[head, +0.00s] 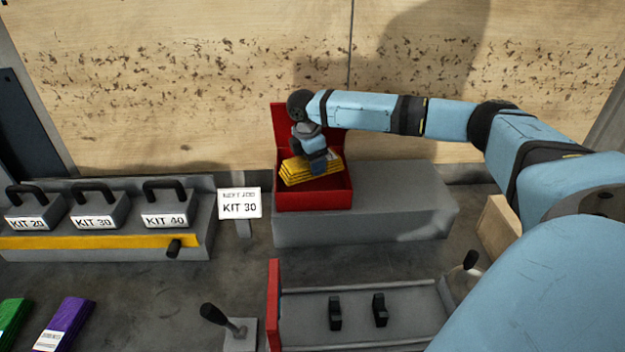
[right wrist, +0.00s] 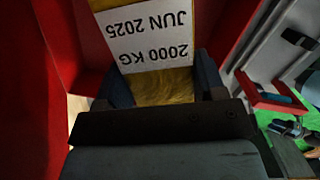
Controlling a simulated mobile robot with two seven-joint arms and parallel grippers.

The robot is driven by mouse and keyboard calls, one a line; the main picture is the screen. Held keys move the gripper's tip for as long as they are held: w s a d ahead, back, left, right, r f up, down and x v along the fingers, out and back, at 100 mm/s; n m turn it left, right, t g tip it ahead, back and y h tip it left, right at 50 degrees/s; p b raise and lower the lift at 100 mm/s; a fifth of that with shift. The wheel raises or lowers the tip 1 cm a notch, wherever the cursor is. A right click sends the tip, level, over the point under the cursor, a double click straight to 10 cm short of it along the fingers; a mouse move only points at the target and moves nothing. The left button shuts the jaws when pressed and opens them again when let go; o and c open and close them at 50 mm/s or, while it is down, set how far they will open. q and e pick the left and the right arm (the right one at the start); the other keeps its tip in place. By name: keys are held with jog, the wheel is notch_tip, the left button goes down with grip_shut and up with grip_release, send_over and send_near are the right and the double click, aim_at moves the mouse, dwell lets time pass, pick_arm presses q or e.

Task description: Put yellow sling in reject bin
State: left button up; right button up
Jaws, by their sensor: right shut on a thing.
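The yellow sling (head: 300,172) is a folded yellow bundle in the opening of the red reject bin (head: 313,199). It lies slightly tilted there; I cannot tell whether it touches the bin floor. My right gripper (head: 319,163) reaches down over the bin and is shut on the sling. In the right wrist view the sling (right wrist: 165,88) shows between the two fingers (right wrist: 165,90), with a white tag (right wrist: 148,35) reading "2000 KG JUN 2025". Red bin walls (right wrist: 38,90) stand on both sides of it. My left gripper is not in view.
The bin stands on a grey block (head: 400,212) before a wooden wall (head: 200,90). A "KIT 30" sign (head: 239,203) stands to its left, beside a rack of handled kit blocks (head: 93,214). Green (head: 12,320) and purple (head: 66,322) bundles lie at lower left.

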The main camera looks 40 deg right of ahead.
jog(key=f, duration=0.6)
jog(key=shift+s+a, duration=0.15)
jog(key=shift+s, duration=0.05)
jog(key=shift+w+f+p, duration=0.2)
jog(key=shift+f+p, duration=0.15)
jog(key=shift+f, duration=0.05)
jog(key=shift+s, duration=0.1)
jog(key=o, duration=1.1)
jog(key=shift+f, duration=0.15)
jog(key=shift+w+a+r, duration=0.1)
jog(key=shift+a+r, duration=0.1)
jog(key=shift+r, duration=1.75)
jog(key=shift+w+a+r, duration=0.1)
jog(key=shift+a+r, duration=0.1)
jog(key=shift+r, duration=1.75)
